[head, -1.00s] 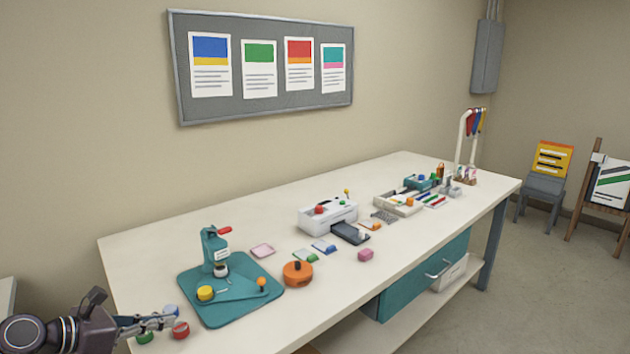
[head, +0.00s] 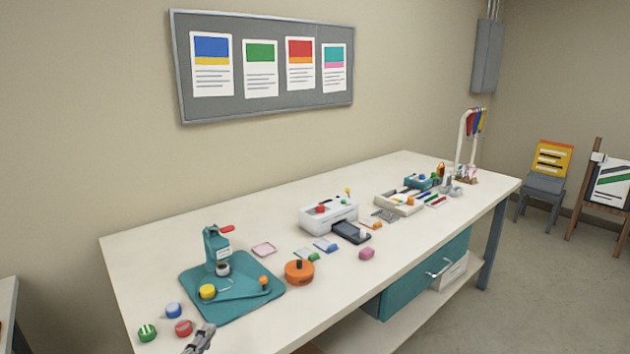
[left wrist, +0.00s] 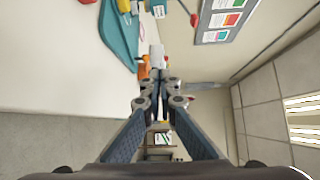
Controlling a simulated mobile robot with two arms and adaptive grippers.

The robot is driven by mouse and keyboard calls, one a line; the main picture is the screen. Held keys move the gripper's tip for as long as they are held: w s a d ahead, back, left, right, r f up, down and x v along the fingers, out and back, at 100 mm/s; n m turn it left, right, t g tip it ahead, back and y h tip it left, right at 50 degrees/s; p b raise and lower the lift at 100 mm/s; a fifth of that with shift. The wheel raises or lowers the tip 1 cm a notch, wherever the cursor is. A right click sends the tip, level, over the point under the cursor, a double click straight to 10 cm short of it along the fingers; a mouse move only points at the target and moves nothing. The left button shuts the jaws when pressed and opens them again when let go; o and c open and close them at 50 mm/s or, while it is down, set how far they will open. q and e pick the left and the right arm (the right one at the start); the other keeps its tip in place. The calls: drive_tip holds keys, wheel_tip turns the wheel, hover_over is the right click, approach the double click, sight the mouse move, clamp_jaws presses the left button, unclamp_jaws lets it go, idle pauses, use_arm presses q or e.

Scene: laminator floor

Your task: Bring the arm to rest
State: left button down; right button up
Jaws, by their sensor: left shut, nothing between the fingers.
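My left gripper (head: 200,340) shows only by its fingers at the bottom edge of the head view, in front of the table's near-left edge. Its fingers are together with nothing between them. In the left wrist view the same gripper (left wrist: 160,88) is shut and empty, with the table to its left and the wall board above. The rest of my left arm is out of the head view. My right gripper is not in view.
The white table (head: 130,262) carries a teal press mat (head: 215,305), an orange round tool (head: 299,273) and a white laminator (head: 325,217). Green (head: 147,333), red (head: 184,328) and blue (head: 173,310) round pieces lie near its left corner, close to my left gripper.

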use_arm(q)
drive_tip(key=s+d+f+n+g+y, duration=0.1)
drive_tip(key=s+f+n+g, duration=0.4)
drive_tip(key=s, duration=0.6)
drive_tip(key=s+f+n+g, duration=0.4)
drive_tip(key=s+f+n, duration=0.3)
drive_tip(key=s, duration=0.3)
drive_tip(key=s+d+f+n+g+y, duration=0.1)
drive_tip(key=s+f+n+g, duration=0.45)
drive_tip(key=s, duration=0.55)
drive_tip(key=s+f, duration=0.3)
drive_tip(key=f, duration=2.7)
drive_tip(key=s+a+f+g, duration=0.1)
drive_tip(key=s+a+f, duration=0.2)
drive_tip(key=s+f, duration=1.1)
drive_tip(key=shift+s, duration=1.2)
